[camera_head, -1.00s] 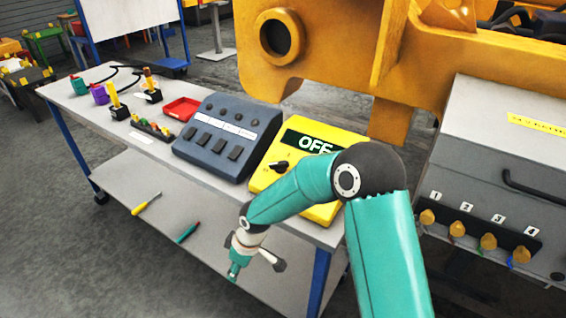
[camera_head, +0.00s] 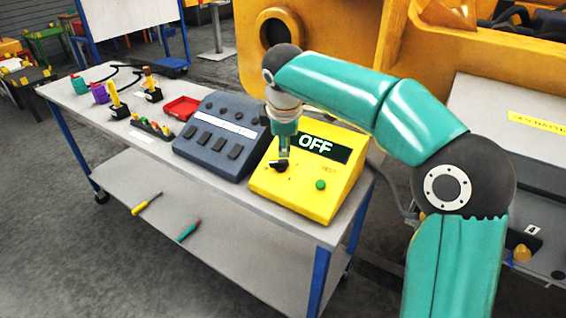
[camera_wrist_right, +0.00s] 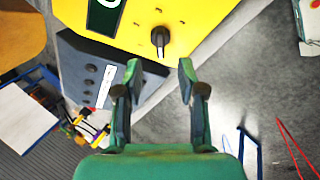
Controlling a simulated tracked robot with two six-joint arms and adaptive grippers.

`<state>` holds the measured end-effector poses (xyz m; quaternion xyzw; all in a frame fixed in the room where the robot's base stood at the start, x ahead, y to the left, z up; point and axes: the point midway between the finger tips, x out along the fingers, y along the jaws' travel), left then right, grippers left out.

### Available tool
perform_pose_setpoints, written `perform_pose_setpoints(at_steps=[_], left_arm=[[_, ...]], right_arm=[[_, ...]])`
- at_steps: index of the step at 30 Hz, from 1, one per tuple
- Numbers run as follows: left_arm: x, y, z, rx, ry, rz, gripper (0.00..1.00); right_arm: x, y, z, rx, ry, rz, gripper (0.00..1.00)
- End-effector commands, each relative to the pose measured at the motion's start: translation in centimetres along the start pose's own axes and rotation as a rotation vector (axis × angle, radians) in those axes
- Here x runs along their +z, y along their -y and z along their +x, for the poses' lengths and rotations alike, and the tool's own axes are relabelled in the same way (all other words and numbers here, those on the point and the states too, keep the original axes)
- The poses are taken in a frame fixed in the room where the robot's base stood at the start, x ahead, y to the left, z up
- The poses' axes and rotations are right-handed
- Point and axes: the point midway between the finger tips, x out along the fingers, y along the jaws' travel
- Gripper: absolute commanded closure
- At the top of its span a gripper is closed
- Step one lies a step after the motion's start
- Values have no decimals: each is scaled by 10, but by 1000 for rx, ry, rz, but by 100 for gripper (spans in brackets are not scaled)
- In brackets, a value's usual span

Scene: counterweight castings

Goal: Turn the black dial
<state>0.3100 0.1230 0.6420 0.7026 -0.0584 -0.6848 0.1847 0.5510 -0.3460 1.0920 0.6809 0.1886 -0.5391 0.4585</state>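The black dial (camera_head: 279,166) sits on the sloped front of a yellow box (camera_head: 297,205) with a dark display reading OFF (camera_head: 316,145). In the right wrist view the dial (camera_wrist_right: 160,38) lies just beyond the fingertips, roughly centred between them. My right gripper (camera_head: 284,150) is above the dial in the head view, pointing down, and hides part of it. In the right wrist view the gripper (camera_wrist_right: 160,70) has its two fingers spread apart with nothing between them. My left gripper is not in view.
A green button (camera_head: 320,184) is right of the dial. A dark blue-grey panel (camera_head: 222,135) with several switches stands close left of the box. A red tray (camera_head: 182,108) lies farther left. A large yellow casting (camera_head: 345,50) stands behind the bench (camera_head: 215,190).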

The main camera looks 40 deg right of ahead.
Motion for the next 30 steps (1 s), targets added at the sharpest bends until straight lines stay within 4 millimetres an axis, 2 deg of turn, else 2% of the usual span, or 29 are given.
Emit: perform_pose_setpoints(at_steps=[1,6,13,19,28,30], left_arm=[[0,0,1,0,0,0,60],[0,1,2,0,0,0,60],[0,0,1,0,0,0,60],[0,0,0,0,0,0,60],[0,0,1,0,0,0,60],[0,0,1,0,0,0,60]], right_arm=[[0,1,14,-4,3,0,60],[0,1,50,-4,2,2,60],[0,0,88,-2,0,0,60],[-1,0,103,-1,-1,0,60],[-1,0,104,-1,-2,0,60],[-2,0,104,-1,-2,0,72]])
